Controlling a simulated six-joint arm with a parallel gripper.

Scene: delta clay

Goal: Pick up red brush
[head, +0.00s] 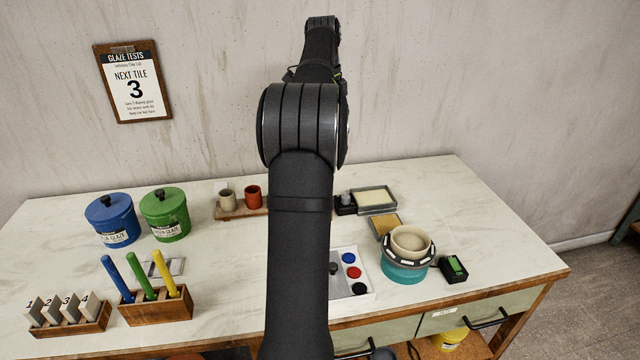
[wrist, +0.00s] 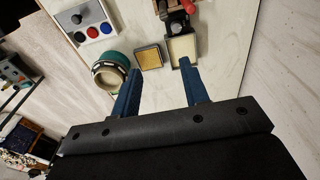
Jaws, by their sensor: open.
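I cannot make out a red brush for sure in either view. In the head view a wooden holder (head: 155,308) at the front left holds upright blue (head: 121,278), green (head: 140,276) and yellow (head: 166,273) handles. In the wrist view a small red piece (wrist: 188,5) shows at the top edge beside a black block; I cannot tell what it belongs to. My gripper (wrist: 160,67) is open and empty, its two blue fingers apart above the right part of the table. In the head view my arm hides part of the table middle and the gripper does not show.
A teal turntable with a beige bowl (head: 410,242), a sponge tray (head: 386,226), a pale tray (head: 375,200) and a black-green box (head: 454,269) stand at right. Blue (head: 112,219) and green (head: 165,214) jars stand back left. A tile rack (head: 69,317) sits at front left.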

